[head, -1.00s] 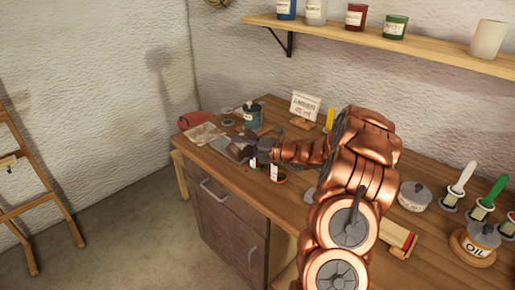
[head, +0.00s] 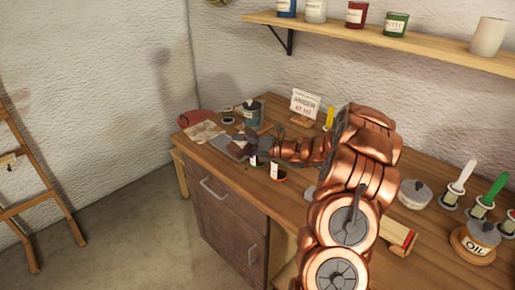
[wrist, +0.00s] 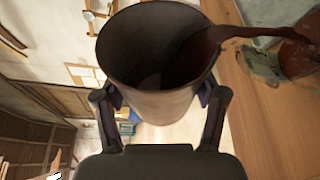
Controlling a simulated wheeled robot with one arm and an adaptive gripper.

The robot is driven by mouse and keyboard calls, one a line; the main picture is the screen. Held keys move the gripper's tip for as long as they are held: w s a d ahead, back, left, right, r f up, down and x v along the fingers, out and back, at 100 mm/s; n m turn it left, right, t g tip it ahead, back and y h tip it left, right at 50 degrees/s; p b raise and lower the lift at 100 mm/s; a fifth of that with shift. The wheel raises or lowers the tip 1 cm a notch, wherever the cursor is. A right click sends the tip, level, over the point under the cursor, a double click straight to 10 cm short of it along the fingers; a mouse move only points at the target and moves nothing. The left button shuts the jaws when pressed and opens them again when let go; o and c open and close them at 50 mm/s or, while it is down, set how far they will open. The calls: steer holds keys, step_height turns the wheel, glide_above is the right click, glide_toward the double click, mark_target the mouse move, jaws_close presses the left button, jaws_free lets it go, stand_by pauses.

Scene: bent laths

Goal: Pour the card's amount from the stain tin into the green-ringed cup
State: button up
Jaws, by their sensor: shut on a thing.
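My gripper (wrist: 160,96) is shut on the stain tin (wrist: 165,106), a dark open tin that fills the middle of the wrist view. The tin is tilted, and dark brown liquid (wrist: 225,36) runs over its lip toward the right of that view. In the head view my gripper (head: 279,137) is over the left part of the bench. The green-ringed cup (head: 256,161) seems to stand just below it, partly hidden. I cannot tell whether the stream lands inside it. The card (head: 304,104) stands behind and reads "AMBER 45 ml".
An orange-ringed cup (head: 279,176) with a white label stands close on the right. A grey tray (head: 231,150), a cloth (head: 204,131) and a teal tin (head: 253,112) lie around to the left and behind. An oil tin (head: 477,239) is at the far right.

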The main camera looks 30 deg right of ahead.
steer(key=shift+a+f+n, duration=0.15)
steer(key=shift+f+n, duration=0.25)
steer(key=shift+n, duration=0.2)
steer(key=shift+r+n+h, duration=0.3)
steer(key=shift+r+n+g+h, duration=0.3)
steer(key=shift+n+h, duration=0.3)
steer(key=shift+n, duration=0.2)
steer(key=shift+f+n+b, duration=0.25)
steer(key=shift+n+b, duration=0.25)
steer(key=shift+b, duration=0.05)
steer(key=shift+h, duration=0.3)
steer(key=shift+f, duration=0.1)
